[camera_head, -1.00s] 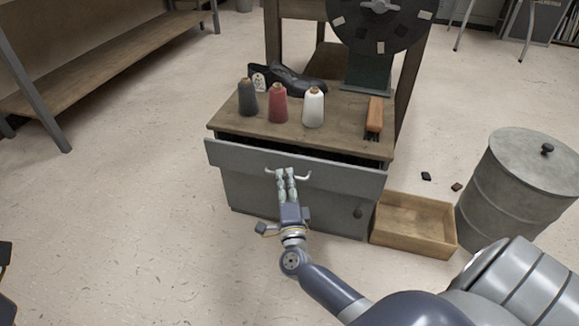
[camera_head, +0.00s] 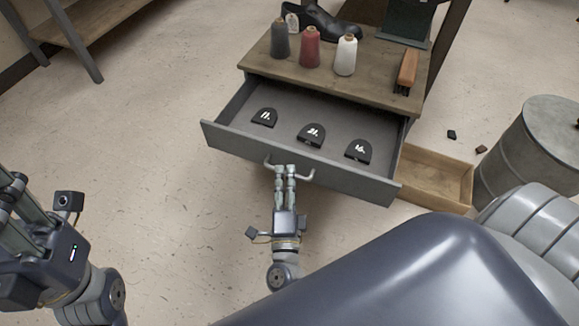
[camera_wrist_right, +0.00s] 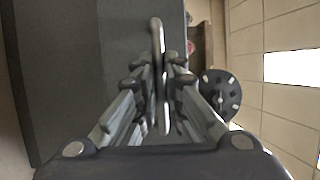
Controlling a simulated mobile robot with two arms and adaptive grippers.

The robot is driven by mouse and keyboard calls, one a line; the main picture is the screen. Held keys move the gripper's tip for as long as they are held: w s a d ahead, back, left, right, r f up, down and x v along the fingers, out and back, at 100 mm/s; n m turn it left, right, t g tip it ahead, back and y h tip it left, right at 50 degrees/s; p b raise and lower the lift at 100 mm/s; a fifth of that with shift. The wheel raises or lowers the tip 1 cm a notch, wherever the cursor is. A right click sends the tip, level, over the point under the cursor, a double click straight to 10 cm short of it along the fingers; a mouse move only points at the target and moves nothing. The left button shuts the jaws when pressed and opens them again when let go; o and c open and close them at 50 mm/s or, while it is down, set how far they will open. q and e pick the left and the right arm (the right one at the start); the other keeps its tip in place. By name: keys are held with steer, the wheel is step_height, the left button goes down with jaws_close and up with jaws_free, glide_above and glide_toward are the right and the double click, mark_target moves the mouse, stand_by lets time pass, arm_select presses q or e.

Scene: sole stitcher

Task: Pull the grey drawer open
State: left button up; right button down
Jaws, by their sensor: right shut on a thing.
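The grey drawer (camera_head: 222,135) stands well open under the wooden top of the cabinet. Inside it lie three dark heel-shaped pieces with white numbers: one at the left (camera_head: 265,117), one in the middle (camera_head: 311,134) and one at the right (camera_head: 358,151). My right gripper (camera_head: 285,170) is shut on the pale drawer handle (camera_head: 308,178) at the drawer's front. In the right wrist view, the handle (camera_wrist_right: 157,40) runs between the fingers (camera_wrist_right: 160,85). My left gripper (camera_head: 18,215) is at the left edge, away from the drawer, with its fingertips partly cut off.
On the cabinet top (camera_head: 375,75) stand grey (camera_head: 280,40), red (camera_head: 310,47) and white (camera_head: 346,56) thread spools, a black shoe (camera_head: 325,22) and a brush (camera_head: 407,70). An open wooden box (camera_head: 440,175) and a metal drum (camera_head: 535,145) are at the right. Floor left of the drawer is clear.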

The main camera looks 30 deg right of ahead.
steer(key=shift+a, duration=0.1)
steer(key=c, duration=1.7)
jaws_free()
steer(key=shift+s, duration=0.1)
steer(key=v, duration=1.2)
